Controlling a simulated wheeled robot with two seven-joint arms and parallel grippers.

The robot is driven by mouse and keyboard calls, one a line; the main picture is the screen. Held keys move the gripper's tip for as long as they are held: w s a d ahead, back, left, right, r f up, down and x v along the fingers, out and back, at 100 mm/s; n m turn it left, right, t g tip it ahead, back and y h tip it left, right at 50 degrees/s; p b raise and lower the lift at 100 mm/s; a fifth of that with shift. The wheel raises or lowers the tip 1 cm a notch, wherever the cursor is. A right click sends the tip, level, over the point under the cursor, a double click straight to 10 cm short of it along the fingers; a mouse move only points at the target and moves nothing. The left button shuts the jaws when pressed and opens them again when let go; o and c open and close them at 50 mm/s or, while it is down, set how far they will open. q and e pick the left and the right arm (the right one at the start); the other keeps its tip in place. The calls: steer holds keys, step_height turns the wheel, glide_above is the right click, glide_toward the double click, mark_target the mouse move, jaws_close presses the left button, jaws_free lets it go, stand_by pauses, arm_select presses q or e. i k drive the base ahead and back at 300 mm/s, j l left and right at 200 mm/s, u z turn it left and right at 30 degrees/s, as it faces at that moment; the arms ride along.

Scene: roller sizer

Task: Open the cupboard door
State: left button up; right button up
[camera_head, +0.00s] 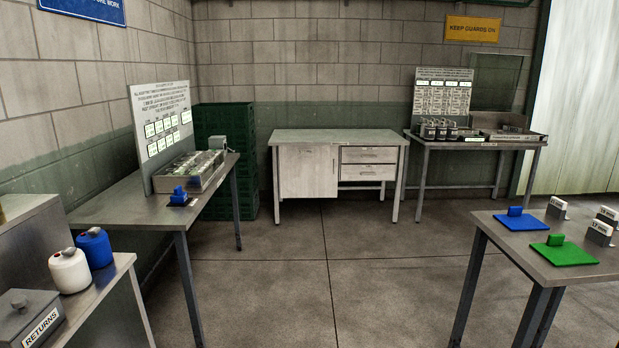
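The cupboard door (308,172) is a pale grey front panel on the left half of a workbench (340,136) against the far wall. The door looks shut, flush with the bench front. A small dark handle shows near its right edge. Two drawers, an upper (368,155) and a lower (367,172), sit to the right of the door and look shut. Neither of my grippers shows in the head view. The bench stands well away across the floor.
The concrete floor (325,258) ahead is clear up to the bench. Tables flank it: a left table (105,203) with a board and rack, and a right table (488,228) with blue and green plates. Green crates (225,125) stand left of the bench.

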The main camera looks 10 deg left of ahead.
mark_target(307, 172)
steer(key=i+u, duration=0.25)
steer(key=u, duration=0.2)
steer(key=i, duration=4.4)
steer(key=i+u, duration=0.1)
steer(key=i, duration=0.6)
steer(key=i+l, duration=0.1)
steer(key=i, duration=0.6)
steer(key=i+u, duration=0.15)
steer(key=i, duration=0.55)
steer(key=i+l+u, duration=0.25)
steer(key=k+j, duration=0.05)
steer(key=j, duration=0.05)
